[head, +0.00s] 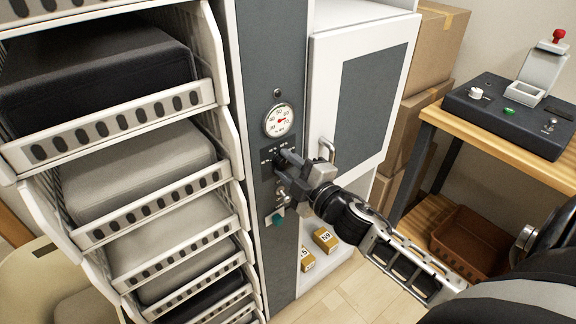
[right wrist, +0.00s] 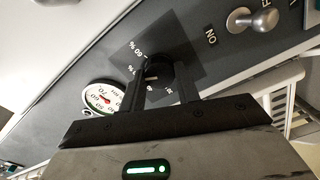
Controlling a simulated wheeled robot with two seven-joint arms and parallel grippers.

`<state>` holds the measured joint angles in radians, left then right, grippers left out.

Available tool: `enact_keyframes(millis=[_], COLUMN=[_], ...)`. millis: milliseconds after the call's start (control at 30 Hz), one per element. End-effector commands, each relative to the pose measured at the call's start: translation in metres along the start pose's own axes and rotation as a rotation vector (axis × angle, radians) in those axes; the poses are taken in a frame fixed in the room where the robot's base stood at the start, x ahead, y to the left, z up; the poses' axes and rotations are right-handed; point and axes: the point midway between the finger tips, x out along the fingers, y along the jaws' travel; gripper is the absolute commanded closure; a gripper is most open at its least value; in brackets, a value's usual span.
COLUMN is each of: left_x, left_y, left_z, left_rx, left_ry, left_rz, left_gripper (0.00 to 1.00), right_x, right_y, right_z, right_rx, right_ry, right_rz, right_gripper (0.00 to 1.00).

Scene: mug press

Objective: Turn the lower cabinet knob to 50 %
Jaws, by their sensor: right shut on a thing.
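The lower cabinet knob (right wrist: 158,71) is black and sits on a dark dial plate with percent marks on the grey cabinet panel. In the right wrist view my right gripper (right wrist: 157,80) has one finger on each side of it and is shut on it. In the head view my right gripper (head: 282,160) reaches the panel from the right and hides most of the knob. The knob's exact setting cannot be read. My left gripper is not in view.
A round gauge (head: 279,120) with a red needle sits above the knob. A metal switch (right wrist: 255,20) and a green button (head: 276,217) are close by. A white door (head: 362,100) with a handle stands right; drawers fill the left. A wooden table (head: 480,138) is at far right.

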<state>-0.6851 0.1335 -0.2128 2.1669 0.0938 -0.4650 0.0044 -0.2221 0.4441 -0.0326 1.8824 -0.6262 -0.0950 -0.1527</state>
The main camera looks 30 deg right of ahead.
Motion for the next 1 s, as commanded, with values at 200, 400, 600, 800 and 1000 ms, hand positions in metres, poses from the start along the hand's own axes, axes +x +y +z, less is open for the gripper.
enact_keyframes(millis=[200, 400, 600, 800, 1000], left_x=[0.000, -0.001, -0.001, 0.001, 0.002], left_y=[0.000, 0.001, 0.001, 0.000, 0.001], left_z=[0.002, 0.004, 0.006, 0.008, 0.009], left_rx=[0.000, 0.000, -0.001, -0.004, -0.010], left_ry=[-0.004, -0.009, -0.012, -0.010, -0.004], left_rz=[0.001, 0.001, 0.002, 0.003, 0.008], left_gripper=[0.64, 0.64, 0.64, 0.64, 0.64], right_x=[0.000, 0.000, -0.011, -0.052, -0.101], right_y=[-0.001, 0.000, -0.002, -0.003, -0.003], right_z=[0.000, 0.000, 0.000, 0.001, 0.001], right_rx=[0.002, 0.002, 0.003, 0.004, 0.005], right_ry=[0.001, 0.000, 0.001, -0.003, -0.004], right_rz=[-0.001, -0.001, -0.002, -0.005, -0.004], right_gripper=[0.46, 0.46, 0.46, 0.46, 0.46])
